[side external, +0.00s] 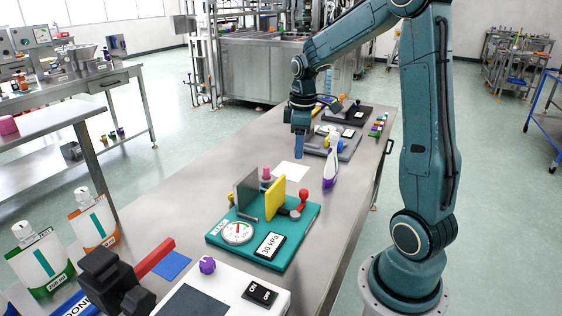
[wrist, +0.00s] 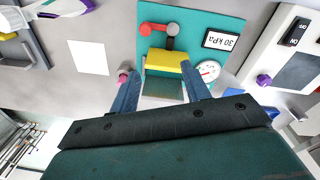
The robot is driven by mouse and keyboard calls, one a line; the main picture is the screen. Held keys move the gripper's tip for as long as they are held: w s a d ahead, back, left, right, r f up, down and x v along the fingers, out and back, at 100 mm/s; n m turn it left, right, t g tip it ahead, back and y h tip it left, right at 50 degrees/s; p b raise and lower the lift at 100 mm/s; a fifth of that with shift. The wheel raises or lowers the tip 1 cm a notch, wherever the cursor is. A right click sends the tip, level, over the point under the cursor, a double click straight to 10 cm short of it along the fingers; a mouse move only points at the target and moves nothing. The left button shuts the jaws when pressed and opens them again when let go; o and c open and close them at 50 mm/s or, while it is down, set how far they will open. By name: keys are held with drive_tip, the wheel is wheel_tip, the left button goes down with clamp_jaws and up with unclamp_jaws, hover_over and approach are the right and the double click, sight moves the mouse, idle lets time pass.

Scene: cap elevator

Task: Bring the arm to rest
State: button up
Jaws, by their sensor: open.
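My gripper (side external: 299,150) hangs over the metal table (side external: 190,205), pointing down, beyond the teal board. In the wrist view my gripper (wrist: 162,85) shows two blue fingers spread apart with nothing held between them. The teal board (side external: 215,240) carries a yellow plate (side external: 275,197), a grey plate (side external: 247,194), a round gauge (side external: 237,232) and a "30 kPa" label (side external: 269,245). In the wrist view the yellow plate (wrist: 168,60) appears beyond the fingertips. A red-knobbed lever (side external: 301,202) stands at the board's right side.
A white and purple bottle (side external: 332,160) stands near the table's right edge. A white sheet (side external: 289,174) lies flat beside it. A pink-topped item (side external: 266,174) stands behind the grey plate. A white ON/OFF panel (side external: 225,300), a red-handled black device (side external: 118,280) and pouches (side external: 40,260) are at the near end.

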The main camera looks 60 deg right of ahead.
drive_tip(key=s+a+r+m+t, duration=0.1)
drive_tip(key=s+a+r, duration=0.1)
drive_tip(key=a+r, duration=0.3)
drive_tip(key=s+a+r+m+t, duration=0.1)
drive_tip(key=s+a+r, duration=0.1)
drive_tip(key=a, duration=0.5)
drive_tip(key=s+a+r+m+t, duration=0.1)
drive_tip(key=s+a+m+t, duration=0.1)
drive_tip(key=s+a, duration=0.7)
drive_tip(key=shift+s+a+r+t, duration=0.15)
drive_tip(key=shift+s+r+t, duration=0.2)
drive_tip(key=shift+s+t, duration=0.15)
